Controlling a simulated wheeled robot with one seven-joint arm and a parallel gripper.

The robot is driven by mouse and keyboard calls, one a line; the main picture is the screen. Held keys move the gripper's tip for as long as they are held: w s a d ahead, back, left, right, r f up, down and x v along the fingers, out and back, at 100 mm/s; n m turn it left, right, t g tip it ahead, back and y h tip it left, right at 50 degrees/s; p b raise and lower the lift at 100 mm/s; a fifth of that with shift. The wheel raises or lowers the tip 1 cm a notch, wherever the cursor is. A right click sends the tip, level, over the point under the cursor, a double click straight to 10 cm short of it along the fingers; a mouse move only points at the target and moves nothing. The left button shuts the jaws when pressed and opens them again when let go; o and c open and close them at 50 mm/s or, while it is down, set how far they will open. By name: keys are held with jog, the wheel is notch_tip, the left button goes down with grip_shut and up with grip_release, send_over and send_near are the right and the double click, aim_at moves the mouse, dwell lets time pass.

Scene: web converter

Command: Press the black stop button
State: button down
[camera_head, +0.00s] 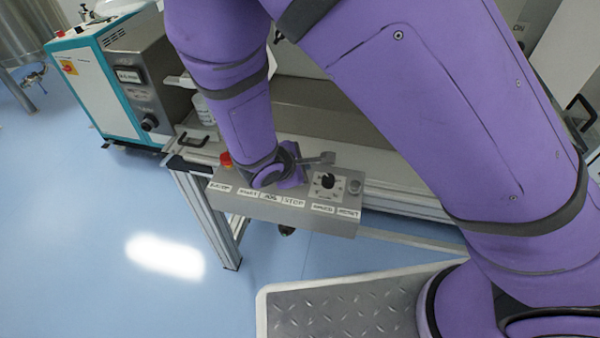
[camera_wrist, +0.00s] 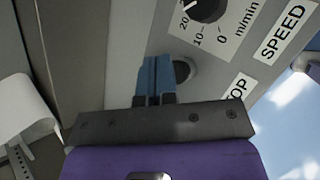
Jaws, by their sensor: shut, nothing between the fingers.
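The black stop button (camera_wrist: 182,72) shows in the wrist view as a dark round in a grey ring. It is partly hidden behind my gripper (camera_wrist: 155,62), whose blue fingers are shut together and empty. The fingertips appear just left of the button and overlap its ring in the picture. I cannot tell whether they touch the panel. A label ending in "TOP" (camera_wrist: 238,88) lies to the right of the button. In the head view my arm's end is over the grey control box (camera_head: 290,212) and hides the stop button; the STOP label (camera_head: 293,202) is visible.
A black speed knob (camera_head: 328,180) stands right of my wrist, also close above the fingers in the wrist view (camera_wrist: 208,8). A red emergency button (camera_head: 226,159) is at the box's left end. A metal frame (camera_head: 205,215) supports the box. Open blue floor (camera_head: 90,230) lies left.

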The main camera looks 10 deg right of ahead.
jog(key=shift+f, duration=0.55)
dwell(0.6)
jog(key=shift+r, duration=1)
jog(key=shift+r, duration=0.1)
jog(key=shift+r, duration=2.4)
